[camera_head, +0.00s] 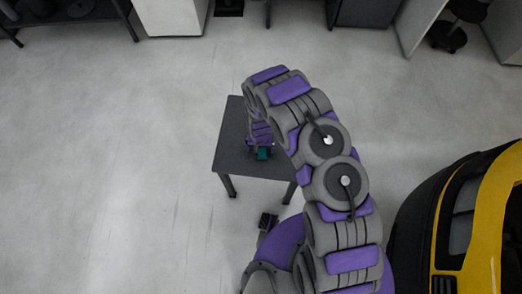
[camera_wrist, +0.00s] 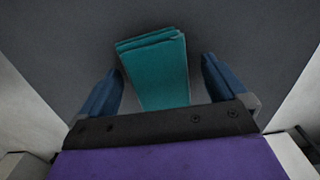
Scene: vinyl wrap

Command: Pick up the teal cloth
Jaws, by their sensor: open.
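The teal cloth (camera_wrist: 158,75) is a folded, layered rectangle lying on the dark table (camera_wrist: 60,40). In the wrist view it sits between the two blue fingers of my gripper (camera_wrist: 160,85), with a gap on each side. The gripper is open, and the near end of the cloth is hidden behind the gripper's black body. In the head view only a small piece of the cloth (camera_head: 263,154) shows beneath my gripper, at the near part of the table (camera_head: 232,140). My arm hides the right part of the table.
The small dark table stands on a pale grey floor (camera_head: 120,150) with free room to the left. A yellow and black vehicle (camera_head: 485,220) is at the right. Cabinets (camera_head: 172,15), dark furniture and a stool (camera_head: 450,32) line the far side.

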